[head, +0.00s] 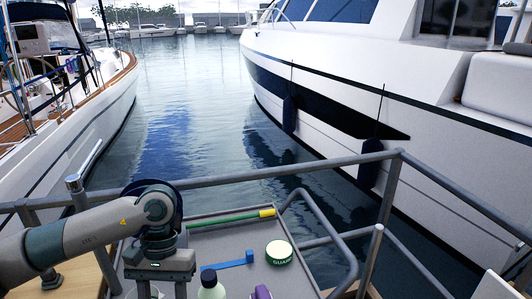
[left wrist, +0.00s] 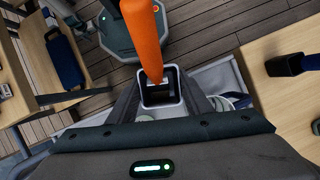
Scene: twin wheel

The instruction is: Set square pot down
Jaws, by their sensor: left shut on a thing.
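The square pot (left wrist: 174,98) is a small light-grey box with a dark inside, seen from above in the left wrist view. My left gripper (left wrist: 163,105) is shut on it, with a finger on either side. A long orange piece (left wrist: 146,40) reaches to the pot's opening; I cannot tell whether it stands inside. In the head view my left gripper (head: 160,288) points down at the bottom edge, at the left of the grey tray-topped cart (head: 205,241). The pot is mostly cut off there, and what is under it is not clear. My right gripper is not in view.
A grey railing (head: 300,168) runs behind, with water and boats beyond.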

